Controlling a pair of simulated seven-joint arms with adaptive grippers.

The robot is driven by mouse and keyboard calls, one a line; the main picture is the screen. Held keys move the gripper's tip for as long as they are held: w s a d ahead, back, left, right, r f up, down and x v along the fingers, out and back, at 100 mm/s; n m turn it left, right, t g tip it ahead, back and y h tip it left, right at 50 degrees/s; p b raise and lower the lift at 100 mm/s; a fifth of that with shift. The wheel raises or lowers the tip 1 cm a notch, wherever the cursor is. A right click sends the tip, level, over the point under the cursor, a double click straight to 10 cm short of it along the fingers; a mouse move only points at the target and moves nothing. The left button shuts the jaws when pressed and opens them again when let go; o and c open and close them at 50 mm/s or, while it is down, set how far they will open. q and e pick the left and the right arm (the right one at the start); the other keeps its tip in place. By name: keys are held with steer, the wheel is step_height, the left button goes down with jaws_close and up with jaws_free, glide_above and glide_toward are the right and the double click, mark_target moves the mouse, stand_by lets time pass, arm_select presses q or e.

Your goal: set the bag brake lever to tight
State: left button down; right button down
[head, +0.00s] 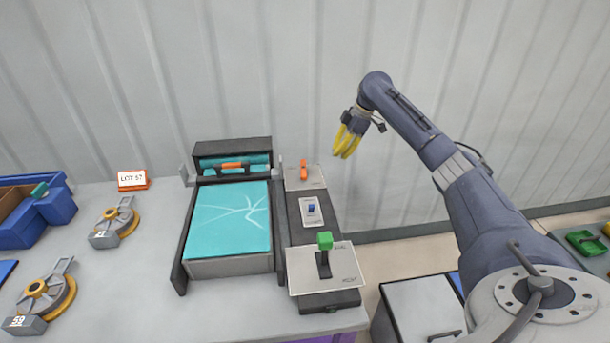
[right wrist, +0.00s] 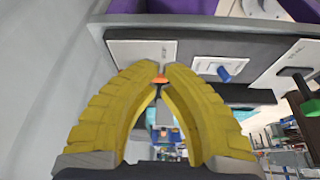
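A small orange lever (head: 303,171) stands on a pale plate at the back of the dark control strip, right of the teal bag stack. It also shows in the right wrist view (right wrist: 160,80), beyond my fingertips. A larger lever with a green knob (head: 324,241) stands on the front plate; its printed labels are too small to read surely. I cannot tell from labels which is the bag brake lever. My right gripper (head: 342,156) has yellow fingers, hangs in the air right of the strip, touches nothing, and its tips look together and empty. My left gripper is out of view.
A blue switch (head: 311,208) sits between the two levers. A teal bag stack (head: 230,220) lies left, with an orange-handled bar (head: 233,166) behind it. A corrugated wall (head: 250,80) stands behind. A gap separates the table from the grey box (head: 425,305) at right.

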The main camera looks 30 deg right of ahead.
mark_target(312, 182)
stand_by(0.3)
steer(key=x, duration=0.9)
steer(key=shift+a+f, duration=0.15)
steer(key=shift+f, duration=0.2)
steer(key=shift+w+a+f, duration=0.15)
steer(key=shift+w+a, duration=0.65)
steer(key=shift+a, duration=0.35)
steer(key=shift+w+a, duration=0.35)
steer(key=shift+a, duration=0.2)
steer(key=shift+a, duration=0.1)
